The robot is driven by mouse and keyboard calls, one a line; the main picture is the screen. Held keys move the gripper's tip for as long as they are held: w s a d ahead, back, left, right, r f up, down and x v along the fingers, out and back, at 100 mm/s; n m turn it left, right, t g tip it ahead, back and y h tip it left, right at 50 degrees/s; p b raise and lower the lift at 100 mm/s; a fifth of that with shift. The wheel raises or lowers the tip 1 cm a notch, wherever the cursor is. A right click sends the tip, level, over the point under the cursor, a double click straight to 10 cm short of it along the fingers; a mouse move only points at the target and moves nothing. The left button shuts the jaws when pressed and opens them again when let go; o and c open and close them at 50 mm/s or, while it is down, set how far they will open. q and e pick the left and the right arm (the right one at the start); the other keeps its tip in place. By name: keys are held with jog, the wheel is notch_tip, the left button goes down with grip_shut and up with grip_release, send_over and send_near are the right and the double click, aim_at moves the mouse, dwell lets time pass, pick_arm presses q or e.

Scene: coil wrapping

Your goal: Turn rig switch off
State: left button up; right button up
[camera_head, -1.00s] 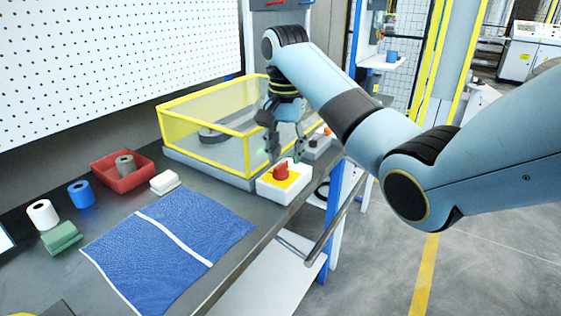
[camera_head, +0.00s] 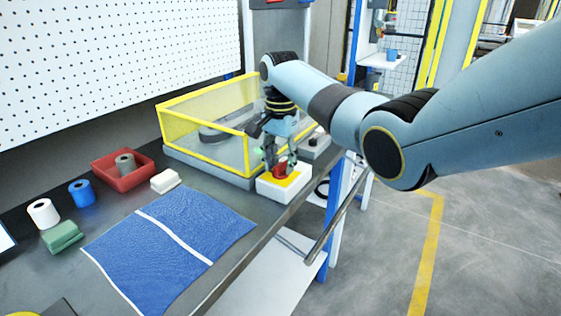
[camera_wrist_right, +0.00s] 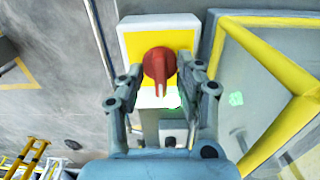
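The rig switch is a red rotary knob (camera_wrist_right: 159,68) on a yellow plate atop a white box (camera_head: 284,187). It stands at the front right edge of the bench. My right gripper (camera_head: 281,165) points down at the knob in the head view. In the right wrist view, the fingers of my right gripper (camera_wrist_right: 160,80) stand on both sides of the knob, with small gaps at the sides. The gripper looks open around the knob. The knob's pointer faces the bottom of the wrist view. My left gripper is not in view.
A yellow-framed clear guard box (camera_head: 205,150) stands right behind the switch. A blue mat (camera_head: 170,240), a red bin (camera_head: 118,180), a blue roll (camera_head: 81,193), a white roll (camera_head: 43,213) and a green block (camera_head: 62,237) lie to the left. A rail (camera_head: 325,243) runs along the bench front.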

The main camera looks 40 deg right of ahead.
jog(key=shift+f, duration=0.1)
grip_shut()
dwell(0.4)
jog(key=n+p, duration=0.3)
jog(key=shift+r, duration=0.25)
jog(key=n+p, duration=0.2)
jog(key=n, duration=0.1)
jog(key=shift+n, duration=0.4)
jog(key=n+p, duration=0.2)
jog(key=n, duration=0.3)
jog(key=shift+f, duration=0.1)
jog(key=n+p, duration=0.1)
jog(key=n, duration=0.5)
jog(key=shift+w, duration=0.1)
